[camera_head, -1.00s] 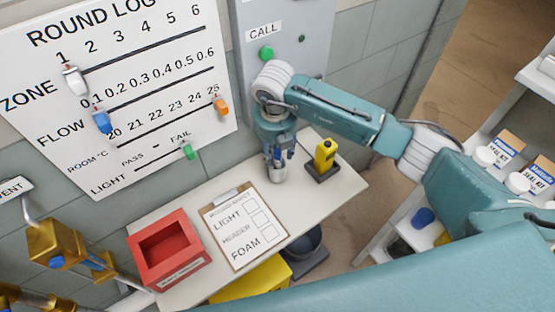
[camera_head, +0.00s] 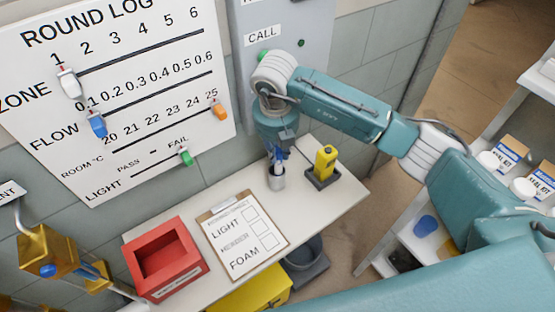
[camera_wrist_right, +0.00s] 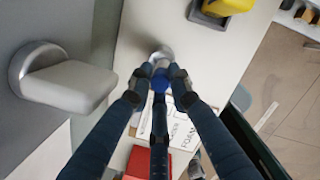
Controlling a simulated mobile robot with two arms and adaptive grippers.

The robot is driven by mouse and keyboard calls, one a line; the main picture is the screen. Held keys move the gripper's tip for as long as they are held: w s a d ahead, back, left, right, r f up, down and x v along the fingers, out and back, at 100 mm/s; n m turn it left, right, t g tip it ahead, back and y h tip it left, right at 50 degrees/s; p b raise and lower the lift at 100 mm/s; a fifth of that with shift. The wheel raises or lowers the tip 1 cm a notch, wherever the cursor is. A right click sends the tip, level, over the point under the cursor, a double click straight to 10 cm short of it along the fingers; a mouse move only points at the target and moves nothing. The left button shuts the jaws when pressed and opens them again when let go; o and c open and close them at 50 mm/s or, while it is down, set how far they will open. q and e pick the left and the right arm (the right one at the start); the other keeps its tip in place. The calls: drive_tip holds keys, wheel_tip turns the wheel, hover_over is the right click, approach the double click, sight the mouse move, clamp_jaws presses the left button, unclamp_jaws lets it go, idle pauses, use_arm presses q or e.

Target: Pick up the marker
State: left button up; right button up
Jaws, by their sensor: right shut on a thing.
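The marker shows as a blue end (camera_wrist_right: 160,82) between my right fingertips in the right wrist view. The rest of it is mostly hidden by the fingers. My right gripper (camera_head: 276,156) is shut on the marker, just above a small grey cup (camera_head: 277,182) on the white table. The cup's rim also shows in the wrist view (camera_wrist_right: 161,53). I cannot tell whether the marker's lower end is still inside the cup. My left gripper is not in view.
A yellow device (camera_head: 326,160) in a dark holder stands right of the cup. A clipboard (camera_head: 242,235) and a red box (camera_head: 192,282) lie to the left on the table (camera_head: 232,188). A wall board (camera_head: 150,150) with sliders and a grey call panel (camera_head: 315,30) stand behind.

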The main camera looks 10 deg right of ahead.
wheel_tip(320, 180, up, 4)
drive_tip(key=shift+w+f+b, duration=0.1)
drive_tip(key=shift+f+b, duration=0.15)
drive_tip(key=shift+b, duration=0.45)
drive_tip(key=shift+s+d+r, duration=0.15)
drive_tip(key=shift+s+d, duration=0.05)
drive_tip(key=shift+s, duration=0.45)
drive_tip(key=s+d+b, duration=0.2)
drive_tip(key=s+d, duration=0.1)
drive_tip(key=s, duration=0.5)
drive_tip(key=s+d+b, duration=0.2)
drive_tip(key=s+d, duration=0.2)
drive_tip(key=s, duration=0.5)
drive_tip(key=shift+r+b, duration=0.2)
drive_tip(key=shift+b, duration=0.2)
